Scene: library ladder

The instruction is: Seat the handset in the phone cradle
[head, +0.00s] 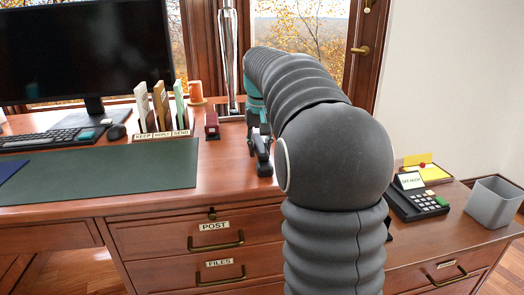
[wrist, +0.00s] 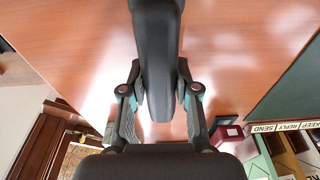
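The handset (wrist: 157,50) is a long dark bar in the wrist view, running from the top edge down between my two fingers. My gripper (wrist: 160,88) has a finger pressed against each side of it. The phone (head: 432,204) is a dark desk set with buttons, on the lower surface at the right. A white card (head: 410,180) reading "OFF HOOK" stands on it. My arm hides part of its left side.
A grey bin (head: 493,203) and yellow note pad (head: 425,171) are near the phone. A monitor (head: 85,50) and green desk mat (head: 120,168) are further left.

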